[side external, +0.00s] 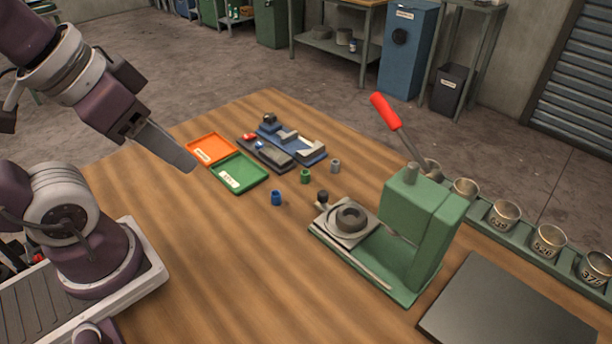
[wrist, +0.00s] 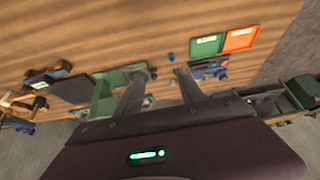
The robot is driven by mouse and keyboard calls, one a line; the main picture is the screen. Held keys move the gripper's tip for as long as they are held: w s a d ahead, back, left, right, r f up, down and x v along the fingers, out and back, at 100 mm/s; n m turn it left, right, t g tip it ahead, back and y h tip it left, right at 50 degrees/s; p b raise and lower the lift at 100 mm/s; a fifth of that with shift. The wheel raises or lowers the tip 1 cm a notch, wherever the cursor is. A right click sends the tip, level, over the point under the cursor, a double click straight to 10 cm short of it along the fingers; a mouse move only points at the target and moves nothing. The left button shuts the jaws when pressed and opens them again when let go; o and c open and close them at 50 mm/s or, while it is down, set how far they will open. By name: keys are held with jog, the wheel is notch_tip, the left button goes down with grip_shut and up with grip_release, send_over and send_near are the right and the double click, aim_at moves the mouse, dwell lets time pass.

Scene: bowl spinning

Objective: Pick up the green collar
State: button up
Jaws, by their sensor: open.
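The green collar (side external: 305,176) stands on the wooden table in the side view, between a blue collar (side external: 276,198) and a grey collar (side external: 335,166). My gripper (side external: 188,165) is high above the table at the left, well away from the collars, with nothing in it. In the wrist view my gripper (wrist: 164,74) has its two fingers apart. The blue collar also shows in the wrist view (wrist: 172,57), beyond the fingertips. I cannot make out the green collar there; a finger may hide it.
A green press (side external: 425,220) with a red lever stands right of the collars. An orange tray (side external: 211,142), a green tray (side external: 255,170) and a blue fixture (side external: 308,155) lie behind. A dark plate (side external: 505,305) lies front right. Metal cups (side external: 505,212) line the right edge. The front table is clear.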

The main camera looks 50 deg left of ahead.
jog(key=m+g, duration=0.6)
jog(key=m, duration=1.1)
send_over(305, 172)
notch_tip(305, 172, down, 17)
jog(key=shift+w+a+f, duration=0.1)
jog(key=shift+w+a, duration=0.05)
notch_tip(305, 172, down, 6)
jog(key=shift+f, duration=0.7)
grip_shut()
